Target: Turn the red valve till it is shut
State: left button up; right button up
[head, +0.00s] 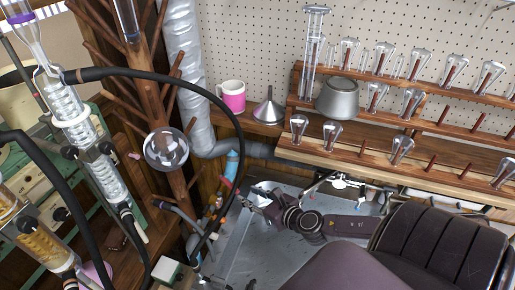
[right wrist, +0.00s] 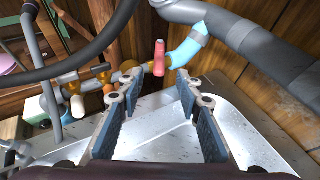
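The red valve's handle (right wrist: 159,58) stands upright in the right wrist view, on a brass-coloured pipe fitting beside a light blue pipe piece. In the head view the red valve (head: 227,184) is small and partly crowded by pipes and a black hose. My right gripper (right wrist: 157,92) is open and empty, with its two dark-padded fingers apart. The valve is beyond the fingertips, apart from them and between their directions. In the head view my right gripper (head: 250,192) is over the metal sink, just right of the valve. My left gripper is not in view.
A metal sink (right wrist: 260,135) lies below my right gripper. Other brass valves (right wrist: 78,105) are left of the red one. A black hose (head: 222,104) arcs down near the valve. A grey pipe (right wrist: 265,45) runs at right. Glassware racks (head: 345,153) stand behind.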

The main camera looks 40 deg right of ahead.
aim_at(232, 187)
jog(key=shift+v, duration=1.8)
jog(key=shift+r, duration=0.1)
jog(key=shift+c, duration=0.7)
jog(key=shift+a, duration=0.1)
jog(key=shift+c, duration=1.3)
jog(key=a+f+m+b, duration=0.3)
jog(key=shift+w+a+f+m+b, duration=0.1)
jog(key=shift+w+a+m+b, duration=0.05)
jog(key=shift+w+m+b, duration=0.2)
grip_shut()
jog(key=w+f+m+t+h+b, duration=0.2)
jog(key=w+m+t+h+b, duration=0.2)
jog(key=w+m+b, duration=0.5)
jog(key=shift+w+f+m+b, duration=0.3)
jog(key=shift+m+b, duration=0.25)
jog(key=shift+m, duration=3.5)
